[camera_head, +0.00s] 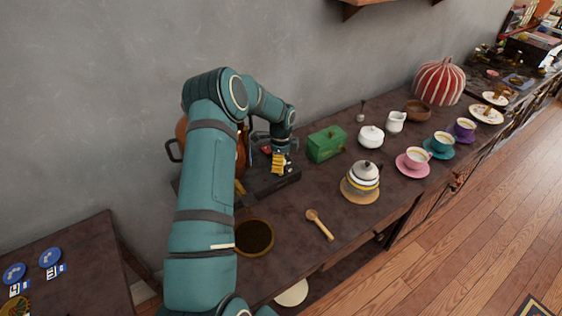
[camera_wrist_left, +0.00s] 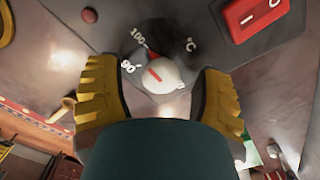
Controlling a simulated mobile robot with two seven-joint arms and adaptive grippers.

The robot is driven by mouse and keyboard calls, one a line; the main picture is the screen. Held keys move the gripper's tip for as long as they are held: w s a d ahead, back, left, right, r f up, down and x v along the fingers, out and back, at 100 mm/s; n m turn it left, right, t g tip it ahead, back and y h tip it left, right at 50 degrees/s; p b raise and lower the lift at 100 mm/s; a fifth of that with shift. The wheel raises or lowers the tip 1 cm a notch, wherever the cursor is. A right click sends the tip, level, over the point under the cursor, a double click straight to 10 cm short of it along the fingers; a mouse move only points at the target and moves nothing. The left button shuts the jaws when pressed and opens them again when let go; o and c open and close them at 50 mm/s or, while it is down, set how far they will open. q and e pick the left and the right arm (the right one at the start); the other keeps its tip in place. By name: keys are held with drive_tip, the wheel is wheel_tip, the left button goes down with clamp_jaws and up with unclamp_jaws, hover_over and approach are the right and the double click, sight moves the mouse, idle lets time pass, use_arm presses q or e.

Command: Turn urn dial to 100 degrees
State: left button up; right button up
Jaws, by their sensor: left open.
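The urn (camera_head: 182,135) is copper-coloured and mostly hidden behind my left arm, on a dark base (camera_head: 285,181). My left gripper (camera_head: 279,163) points down at the base with its yellow fingers. In the left wrist view the pale round urn dial (camera_wrist_left: 162,76) sits between the two open fingers, with gaps on both sides. It has a red pointer line. The marks "100" and "90" lie at its upper left and "°C" at its upper right. A red mark shows beside the dial, near "100". My right gripper is not in view.
A green box (camera_head: 326,143) stands right of the base. A lidded pot (camera_head: 362,178), a wooden spoon (camera_head: 319,224) and a round bowl (camera_head: 254,237) are nearer the front.

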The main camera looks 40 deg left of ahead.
use_arm(q)
wheel_tip(320, 180, up, 12)
idle(0.5)
idle(0.4)
